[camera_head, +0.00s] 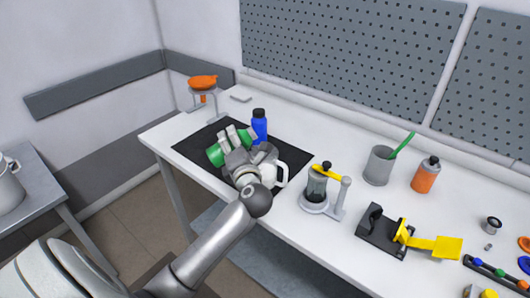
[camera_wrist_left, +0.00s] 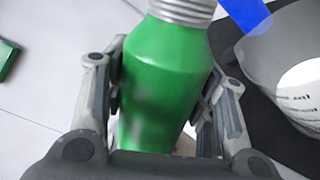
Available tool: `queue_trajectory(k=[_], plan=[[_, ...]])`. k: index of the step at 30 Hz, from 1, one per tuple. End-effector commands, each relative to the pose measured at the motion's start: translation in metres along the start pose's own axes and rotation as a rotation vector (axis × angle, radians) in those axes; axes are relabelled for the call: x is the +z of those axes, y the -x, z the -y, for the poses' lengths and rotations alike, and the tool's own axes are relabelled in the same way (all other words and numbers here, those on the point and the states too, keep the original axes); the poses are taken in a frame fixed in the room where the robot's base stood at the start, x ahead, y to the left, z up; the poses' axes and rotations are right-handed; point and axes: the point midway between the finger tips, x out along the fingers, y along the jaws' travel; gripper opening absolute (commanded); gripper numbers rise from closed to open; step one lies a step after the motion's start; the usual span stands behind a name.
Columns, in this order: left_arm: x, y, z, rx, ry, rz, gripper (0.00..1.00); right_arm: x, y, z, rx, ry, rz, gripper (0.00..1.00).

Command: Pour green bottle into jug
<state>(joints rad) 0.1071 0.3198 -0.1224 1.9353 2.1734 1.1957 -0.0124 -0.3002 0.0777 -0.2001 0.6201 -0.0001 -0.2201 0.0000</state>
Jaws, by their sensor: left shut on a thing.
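My left gripper (camera_head: 234,141) is shut on the green bottle (camera_head: 215,155), above the black mat. In the left wrist view the green bottle (camera_wrist_left: 165,60) sits between the two fingers of the gripper (camera_wrist_left: 162,90), its ribbed grey neck toward the top edge. The bottle looks tilted in the head view; its mouth is hidden. A grey, rounded part of the jug (camera_wrist_left: 285,55) shows at right in the wrist view. My right gripper is out of view.
A blue bottle (camera_head: 259,127) stands just behind the jug on the black mat (camera_head: 196,146). A small agitator with a yellow lever (camera_head: 325,171) is to the right. An orange object on a stand (camera_head: 202,82) is at back left. The table's front edge is near.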

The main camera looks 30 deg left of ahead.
Motion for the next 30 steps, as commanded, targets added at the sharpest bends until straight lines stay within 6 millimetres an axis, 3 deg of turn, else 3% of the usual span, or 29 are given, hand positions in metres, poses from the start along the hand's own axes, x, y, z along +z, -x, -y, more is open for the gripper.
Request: queue_trajectory(k=[30], plan=[[-0.0053, -0.0007, 0.0094, 0.002, -0.088, -0.004, 0.19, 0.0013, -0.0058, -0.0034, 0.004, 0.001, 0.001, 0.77]])
